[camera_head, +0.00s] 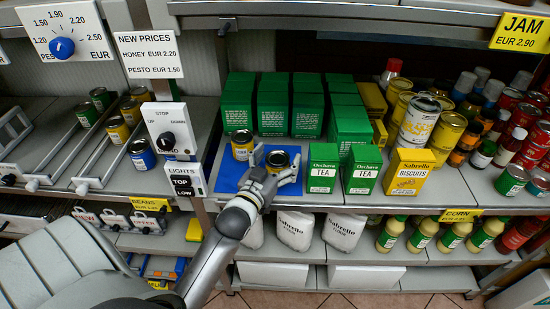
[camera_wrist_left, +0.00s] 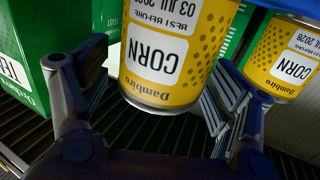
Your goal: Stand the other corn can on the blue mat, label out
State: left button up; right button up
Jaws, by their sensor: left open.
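The blue mat (camera_head: 229,178) lies on the middle shelf. One yellow corn can (camera_head: 241,143) stands upright at its back left; its CORN label shows in the left wrist view (camera_wrist_left: 284,62). The other corn can (camera_head: 278,158) is upright over the mat's right part, between the spread fingers of my left gripper (camera_head: 276,170). In the left wrist view this can (camera_wrist_left: 165,55) is large and upside down in the picture, its CORN label towards the wrist. My left gripper (camera_wrist_left: 145,110) is open around it. Whether its base rests on the mat is hidden. My right gripper is not in view.
Green tea boxes (camera_head: 322,168) stand close to the right of the left gripper, with more green boxes (camera_head: 275,112) behind. A biscuits box (camera_head: 408,172) is further right. The lights switch post (camera_head: 185,180) borders the mat's left side.

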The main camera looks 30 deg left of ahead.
pick_arm(q)
jog(key=s+d, duration=0.2)
jog(key=s, duration=0.9)
jog(key=shift+s, duration=0.4)
